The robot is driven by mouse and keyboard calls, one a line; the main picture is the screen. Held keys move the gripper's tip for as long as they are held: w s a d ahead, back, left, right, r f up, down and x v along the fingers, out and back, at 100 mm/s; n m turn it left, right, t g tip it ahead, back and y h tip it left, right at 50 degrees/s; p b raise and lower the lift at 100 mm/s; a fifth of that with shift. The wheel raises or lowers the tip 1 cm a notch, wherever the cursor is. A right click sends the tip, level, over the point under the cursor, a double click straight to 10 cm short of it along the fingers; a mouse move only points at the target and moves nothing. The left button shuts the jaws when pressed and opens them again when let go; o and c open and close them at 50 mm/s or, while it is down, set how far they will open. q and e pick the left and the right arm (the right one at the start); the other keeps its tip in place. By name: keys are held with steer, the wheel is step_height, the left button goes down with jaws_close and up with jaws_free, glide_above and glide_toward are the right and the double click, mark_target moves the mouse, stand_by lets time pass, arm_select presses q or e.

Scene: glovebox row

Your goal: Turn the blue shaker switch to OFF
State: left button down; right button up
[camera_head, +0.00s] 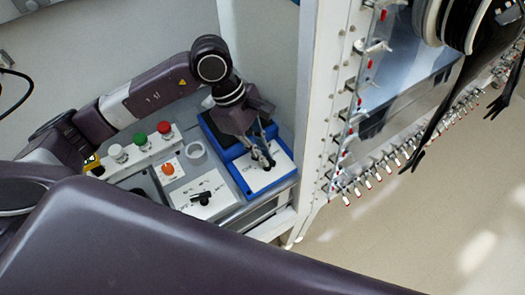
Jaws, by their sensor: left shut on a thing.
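The blue shaker (243,185) stands at the right end of the bench, with a dark top part and a white switch panel (257,181) facing up. My left gripper (264,163) reaches down over this panel from above. Its fingers are shut on the shaker's switch knob (267,167), which they mostly hide. The switch's setting cannot be read.
Left of the shaker are a white panel with a black knob (204,199), an orange button (168,169), a white ring (196,150), and a strip with green (140,139) and red (164,128) buttons. The glovebox frame (318,100) rises close on the right.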

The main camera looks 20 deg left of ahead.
arm_select(q)
steer(key=shift+b, duration=0.3)
steer(key=shift+f+n+t+b, duration=0.15)
steer(key=shift+n+t+b, duration=0.15)
steer(key=shift+n+b, duration=0.4)
steer(key=shift+s+n+t+b, duration=0.15)
steer(key=shift+n+t+b, duration=0.25)
steer(key=shift+n+b, duration=0.7)
steer(key=shift+s+r+n+t+b, duration=0.1)
steer(key=shift+n+t+b, duration=0.15)
steer(key=shift+n+b, duration=0.4)
steer(key=shift+s+r+n+t+b, duration=0.1)
steer(key=shift+n+t+b, duration=0.15)
steer(key=shift+n+b, duration=0.35)
steer(key=c, duration=2)
jaws_free()
steer(key=shift+y, duration=0.3)
steer(key=shift+c, duration=0.2)
